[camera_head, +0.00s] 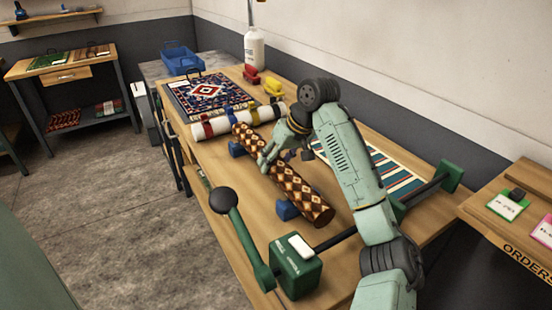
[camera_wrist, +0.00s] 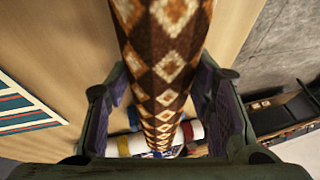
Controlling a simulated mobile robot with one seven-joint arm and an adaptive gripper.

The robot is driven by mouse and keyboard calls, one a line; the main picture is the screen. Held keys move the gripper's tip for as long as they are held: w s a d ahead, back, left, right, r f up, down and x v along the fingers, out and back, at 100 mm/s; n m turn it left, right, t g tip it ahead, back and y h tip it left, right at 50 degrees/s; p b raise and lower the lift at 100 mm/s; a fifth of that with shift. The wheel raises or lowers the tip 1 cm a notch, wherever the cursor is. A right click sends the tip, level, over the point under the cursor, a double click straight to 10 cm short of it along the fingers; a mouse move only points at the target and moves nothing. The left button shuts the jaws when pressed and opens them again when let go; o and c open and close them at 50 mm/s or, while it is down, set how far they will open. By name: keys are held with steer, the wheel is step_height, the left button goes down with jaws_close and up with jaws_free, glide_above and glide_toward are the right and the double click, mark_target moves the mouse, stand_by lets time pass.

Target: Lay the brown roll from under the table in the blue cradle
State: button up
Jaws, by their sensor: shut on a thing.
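The brown roll (camera_head: 310,197), with cream diamonds, lies lengthwise over the blue cradle (camera_head: 287,211) on the wooden table. The cradle shows as two blue supports, one near the roll's front end and one (camera_head: 236,150) near its far end. The roll looks level and at or just above the supports; I cannot tell if it touches both. My gripper (camera_head: 269,153) is shut on the roll around its middle. In the wrist view the roll (camera_wrist: 165,60) runs between the two fingers of my gripper (camera_wrist: 165,95). The roll and gripper hide much of the cradle.
A white roll with coloured bands (camera_head: 240,120) lies just beyond the far end. A patterned rug (camera_head: 208,95) and blue crate (camera_head: 181,58) are further back. A green clamp with a lever (camera_head: 296,268) stands in front. A striped rug (camera_head: 385,178) lies to the right.

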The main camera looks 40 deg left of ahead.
steer(key=o, duration=1.6)
steer(key=b+v, duration=0.2)
steer(key=v, duration=1)
steer(key=shift+r+b, duration=0.1)
steer(key=shift+b, duration=0.25)
